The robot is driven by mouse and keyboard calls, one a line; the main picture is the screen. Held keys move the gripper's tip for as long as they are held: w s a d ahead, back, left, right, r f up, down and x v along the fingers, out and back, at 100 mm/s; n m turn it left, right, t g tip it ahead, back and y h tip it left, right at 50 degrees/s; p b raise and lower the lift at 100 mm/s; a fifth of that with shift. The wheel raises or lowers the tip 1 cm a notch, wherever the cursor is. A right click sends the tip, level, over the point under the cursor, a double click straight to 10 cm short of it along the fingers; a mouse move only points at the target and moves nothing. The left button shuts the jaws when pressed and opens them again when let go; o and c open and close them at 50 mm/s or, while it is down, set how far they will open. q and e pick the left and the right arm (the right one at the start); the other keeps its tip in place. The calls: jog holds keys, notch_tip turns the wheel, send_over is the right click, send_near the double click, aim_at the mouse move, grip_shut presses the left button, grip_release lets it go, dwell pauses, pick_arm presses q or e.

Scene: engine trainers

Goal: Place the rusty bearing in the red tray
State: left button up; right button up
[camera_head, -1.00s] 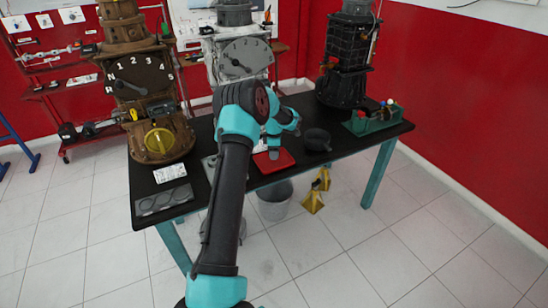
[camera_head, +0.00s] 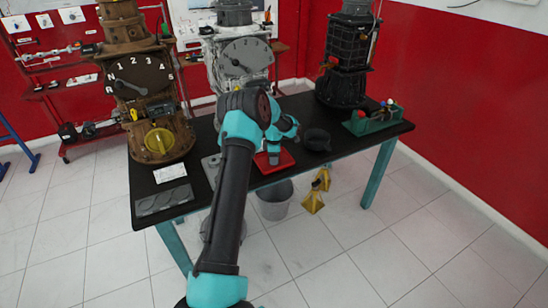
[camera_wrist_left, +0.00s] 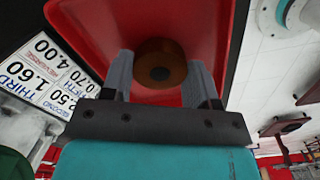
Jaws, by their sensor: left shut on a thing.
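The rusty bearing (camera_wrist_left: 161,62), a brown ring with a dark centre, is between the two fingers of my left gripper (camera_wrist_left: 161,84) in the left wrist view. The gripper is shut on it. Behind the bearing, the red tray (camera_wrist_left: 90,22) fills much of that view. In the head view the left gripper (camera_head: 273,158) points down over the red tray (camera_head: 286,160) on the black table. The bearing cannot be made out there. I cannot tell whether the bearing touches the tray floor. My right gripper is not in view.
A dark round pot (camera_head: 316,139) stands to the right of the tray on the black table (camera_head: 345,146). A green rack (camera_head: 370,123) is farther right. Tall engine trainers line the back. A white label card (camera_head: 170,172) and a grey plate (camera_head: 164,201) lie at the left.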

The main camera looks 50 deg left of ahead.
pick_arm(q)
jog(key=o, duration=1)
jog(key=shift+f, duration=0.1)
notch_tip(320, 180, up, 12)
jog(key=shift+r, duration=0.15)
dwell(0.5)
